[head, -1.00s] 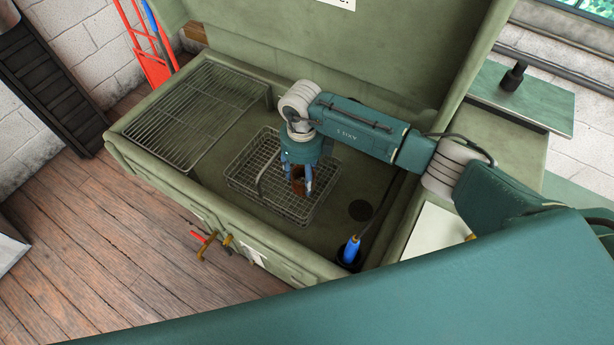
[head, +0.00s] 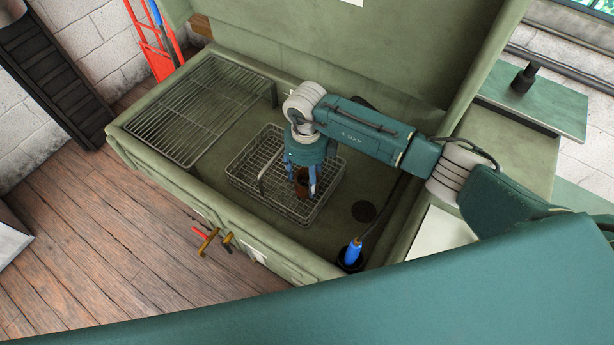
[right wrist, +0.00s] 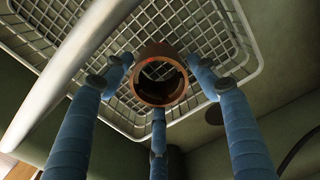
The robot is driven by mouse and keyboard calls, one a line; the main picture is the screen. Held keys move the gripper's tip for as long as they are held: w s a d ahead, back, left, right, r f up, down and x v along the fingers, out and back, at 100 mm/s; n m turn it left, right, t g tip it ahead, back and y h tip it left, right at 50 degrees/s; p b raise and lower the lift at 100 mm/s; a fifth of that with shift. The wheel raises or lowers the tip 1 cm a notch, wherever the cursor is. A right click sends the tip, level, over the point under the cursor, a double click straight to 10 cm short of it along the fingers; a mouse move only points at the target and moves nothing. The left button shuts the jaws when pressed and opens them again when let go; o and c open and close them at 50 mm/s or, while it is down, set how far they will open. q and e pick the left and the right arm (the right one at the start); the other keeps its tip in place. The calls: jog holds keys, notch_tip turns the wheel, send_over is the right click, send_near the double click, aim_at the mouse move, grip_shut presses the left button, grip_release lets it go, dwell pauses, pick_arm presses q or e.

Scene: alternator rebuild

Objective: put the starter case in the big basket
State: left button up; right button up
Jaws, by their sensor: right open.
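The starter case (head: 301,177) is a brown, hollow cylinder. It stands within the outline of the wire basket (head: 247,184) on the floor of the green washing tub. My right gripper (head: 302,189) points down over it, its fingers spread around the case. In the right wrist view the open end of the case (right wrist: 139,88) faces the camera, with blue fingers apart from it and the basket mesh (right wrist: 222,40) behind. The case's base is hidden, so its contact with the mesh cannot be confirmed. My left gripper is not in view.
A wire rack (head: 200,110) fills the tub's left end. The basket's handle (head: 262,176) arches up left of my gripper. A blue-handled tool (head: 351,253) stands at the tub's front right corner, and a dark round drain (head: 364,211) lies right of the basket.

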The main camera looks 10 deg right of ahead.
notch_tip(320, 180, up, 11)
jog(key=b, duration=0.3)
jog(key=shift+r, duration=0.2)
jog(key=shift+f, duration=0.1)
